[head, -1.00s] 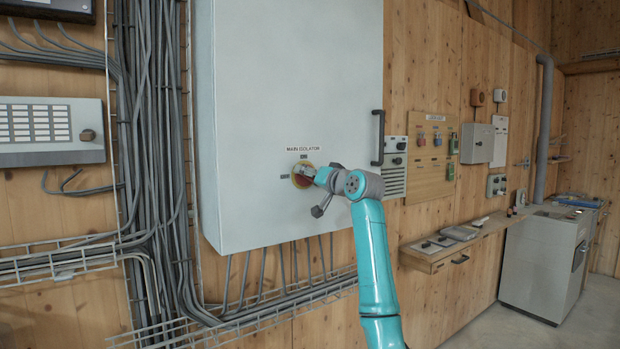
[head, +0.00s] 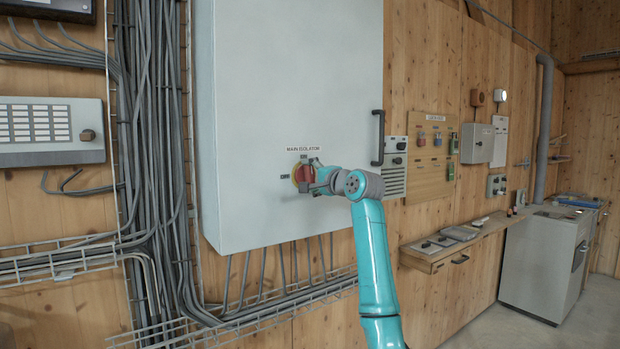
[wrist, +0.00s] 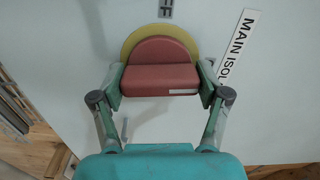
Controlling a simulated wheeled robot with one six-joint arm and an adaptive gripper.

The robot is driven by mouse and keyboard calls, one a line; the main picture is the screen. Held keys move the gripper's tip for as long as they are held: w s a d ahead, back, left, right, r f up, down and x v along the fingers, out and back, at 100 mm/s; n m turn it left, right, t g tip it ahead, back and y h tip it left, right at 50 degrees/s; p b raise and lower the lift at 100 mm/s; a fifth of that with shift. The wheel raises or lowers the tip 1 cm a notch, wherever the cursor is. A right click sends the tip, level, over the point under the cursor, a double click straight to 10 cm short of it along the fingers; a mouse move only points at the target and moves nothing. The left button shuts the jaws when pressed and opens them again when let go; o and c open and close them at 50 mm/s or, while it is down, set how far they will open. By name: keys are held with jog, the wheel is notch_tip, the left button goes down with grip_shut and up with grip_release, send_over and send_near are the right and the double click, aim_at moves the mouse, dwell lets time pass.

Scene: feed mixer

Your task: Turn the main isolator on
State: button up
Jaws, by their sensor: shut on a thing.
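The main isolator is a red rotary handle (head: 303,174) on a yellow disc (head: 295,176), low on the tall grey cabinet under the "MAIN ISOLATOR" label (head: 303,149). The handle stands upright, towards the small plate above it (head: 303,156), too small to read. The plate to the left (head: 285,176) appears to say OFF; its end letters show in the wrist view (wrist: 165,8). My gripper (wrist: 160,86) is shut on the handle, one finger on each side of the red grip (wrist: 160,78). It also shows in the head view (head: 318,176).
The grey cabinet (head: 285,80) has a black door handle (head: 378,138) right of my gripper. Cables and wire trays (head: 150,150) run along its left and below.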

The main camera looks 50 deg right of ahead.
jog(key=shift+m, duration=0.9)
jog(key=o, duration=1.2)
jog(key=shift+c, duration=0.2)
jog(key=v, duration=1.2)
